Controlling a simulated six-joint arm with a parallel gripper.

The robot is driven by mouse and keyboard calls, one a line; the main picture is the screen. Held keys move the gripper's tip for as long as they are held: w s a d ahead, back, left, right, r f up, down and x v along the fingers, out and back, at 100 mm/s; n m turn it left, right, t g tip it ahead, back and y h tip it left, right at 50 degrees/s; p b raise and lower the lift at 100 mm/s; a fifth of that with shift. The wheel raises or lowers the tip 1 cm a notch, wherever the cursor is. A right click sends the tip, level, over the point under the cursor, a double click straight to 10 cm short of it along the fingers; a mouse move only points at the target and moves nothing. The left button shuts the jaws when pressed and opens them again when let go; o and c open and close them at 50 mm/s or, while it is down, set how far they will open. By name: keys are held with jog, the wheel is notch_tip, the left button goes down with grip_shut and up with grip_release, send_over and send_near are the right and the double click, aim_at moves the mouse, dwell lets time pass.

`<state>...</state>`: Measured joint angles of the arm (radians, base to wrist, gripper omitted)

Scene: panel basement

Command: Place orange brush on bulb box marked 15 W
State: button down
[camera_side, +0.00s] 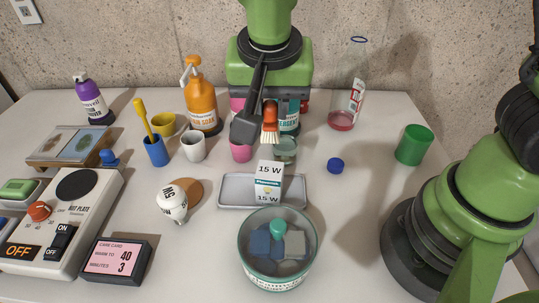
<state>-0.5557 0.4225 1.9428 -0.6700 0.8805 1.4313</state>
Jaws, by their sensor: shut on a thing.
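The orange brush (270,124) is in the upper middle of the side view, bristles pointing down. My dark gripper (250,128) is right beside it and shut on it; the fingertips and grip point are partly hidden. The brush shows behind and above the bulb box marked 15 W (269,172) in the picture, apart from it. The white box stands upright on a shallow grey tray (232,192), with 15 W readable on its top and front.
A clear round tub (246,262) with blocks stands in front of the tray. A bulb (172,203) lies left. Pink cup (241,152), glass jar (285,150) and white cup (193,147) crowd behind. A blue cap (335,166) and green cylinder (414,146) stand right; table between is clear.

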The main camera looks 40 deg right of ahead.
notch_tip(320, 180, down, 8)
jog(key=shift+r, duration=0.1)
dwell(0.4)
jog(key=c, duration=1)
grip_release()
jog(key=v, duration=1.2)
jog(key=shift+s+d+r+n+t+y, duration=0.8)
jog(key=shift+s+d+r, duration=0.6)
jog(key=shift+s+d, duration=0.5)
jog(key=shift+s+d+r+n+t+y, duration=0.65)
jog(key=shift+s+d+r+n+t, duration=0.2)
jog(key=shift+s+d+r, duration=0.8)
jog(key=shift+s+d+r+n+t+y, duration=0.8)
jog(key=shift+s+d+r, duration=0.4)
jog(key=shift+s+d, duration=0.9)
